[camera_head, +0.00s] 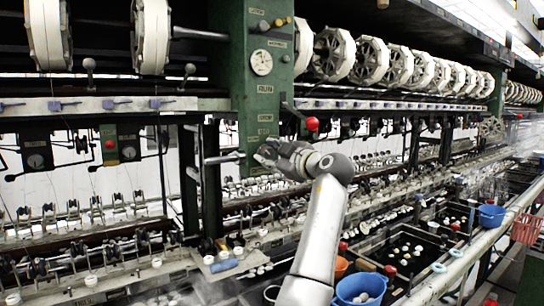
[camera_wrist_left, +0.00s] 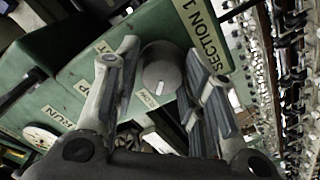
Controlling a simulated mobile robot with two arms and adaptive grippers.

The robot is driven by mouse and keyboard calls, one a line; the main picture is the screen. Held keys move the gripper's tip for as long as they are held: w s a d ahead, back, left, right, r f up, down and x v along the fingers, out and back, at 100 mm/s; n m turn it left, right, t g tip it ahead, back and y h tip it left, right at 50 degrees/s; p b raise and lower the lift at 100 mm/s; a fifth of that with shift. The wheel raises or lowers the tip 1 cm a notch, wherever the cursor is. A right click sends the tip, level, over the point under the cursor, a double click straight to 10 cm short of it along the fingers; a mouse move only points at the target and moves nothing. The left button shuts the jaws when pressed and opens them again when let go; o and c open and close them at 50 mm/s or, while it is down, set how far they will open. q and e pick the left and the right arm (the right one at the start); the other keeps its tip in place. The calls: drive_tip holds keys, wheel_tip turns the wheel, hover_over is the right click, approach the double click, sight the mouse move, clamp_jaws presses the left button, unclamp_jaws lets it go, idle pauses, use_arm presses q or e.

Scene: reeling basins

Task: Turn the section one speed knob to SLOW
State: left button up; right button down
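The section one speed knob (camera_wrist_left: 160,68) is a round dark grey knob with a short white mark, on a green panel (camera_wrist_left: 110,65) beside a "SECTION 1" label. My left gripper (camera_wrist_left: 161,58) is open, with one finger on each side of the knob and a narrow gap visible on the left. Whether the fingers touch it is unclear. In the head view my left gripper (camera_head: 262,152) is at the lower part of the green column (camera_head: 226,75) and hides the knob. A small label (camera_wrist_left: 147,98) near the knob is too blurred to read. My right gripper is not in view.
A red-ball lever (camera_head: 312,124) sticks out just above my left gripper. A white gauge (camera_head: 261,62) sits higher on the column. Long rows of reeling machinery run on both sides. Blue basins (camera_head: 360,288) and a rail stand at the lower right.

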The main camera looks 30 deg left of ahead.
use_arm(q)
drive_tip(key=shift+o, duration=1.3)
drive_tip(key=shift+a+f, duration=0.1)
drive_tip(key=shift+a, duration=0.05)
drive_tip(key=v, duration=1.2)
drive_tip(key=shift+w, duration=0.1)
